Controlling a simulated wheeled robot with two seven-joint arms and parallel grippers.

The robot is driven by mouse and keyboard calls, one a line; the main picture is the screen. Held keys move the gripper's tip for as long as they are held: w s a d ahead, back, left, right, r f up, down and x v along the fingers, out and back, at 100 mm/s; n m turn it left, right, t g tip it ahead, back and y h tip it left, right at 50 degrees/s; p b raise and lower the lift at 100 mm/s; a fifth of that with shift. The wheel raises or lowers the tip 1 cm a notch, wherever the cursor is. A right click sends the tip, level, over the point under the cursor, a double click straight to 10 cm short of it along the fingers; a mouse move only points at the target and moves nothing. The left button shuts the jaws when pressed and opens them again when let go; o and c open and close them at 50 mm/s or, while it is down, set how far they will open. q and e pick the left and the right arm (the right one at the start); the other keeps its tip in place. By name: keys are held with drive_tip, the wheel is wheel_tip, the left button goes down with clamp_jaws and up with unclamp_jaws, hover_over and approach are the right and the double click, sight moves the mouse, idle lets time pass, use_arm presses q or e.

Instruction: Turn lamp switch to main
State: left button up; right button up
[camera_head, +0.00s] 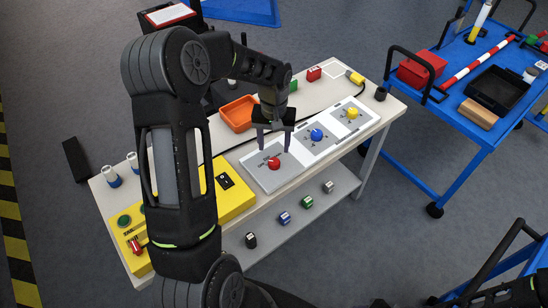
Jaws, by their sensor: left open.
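Three flat panels lie in a row on the white table (392,104). The nearest panel has a red knob (274,163), the middle one a blue knob (316,134) and the far one a yellow knob (352,112). Their markings are too small to read, and I cannot tell which control is the lamp switch. My left gripper (274,148) points down over the red-knob panel, its two fingers spread, just above the red knob in the picture. Contact with the knob cannot be made out. My right gripper is not in view.
A yellow box (237,198) with a black switch plate is partly hidden behind my left arm. An orange tray (238,113) and a cable lie behind the panels. A lower shelf (270,232) holds several small blocks. A blue cart (465,140) stands at the right.

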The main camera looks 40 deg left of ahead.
sight(274, 161)
use_arm(q)
wheel_tip(274, 161, down, 7)
drive_tip(key=shift+f+p, duration=0.15)
drive_tip(key=shift+p, duration=0.4)
drive_tip(key=shift+c, duration=0.5)
clamp_jaws()
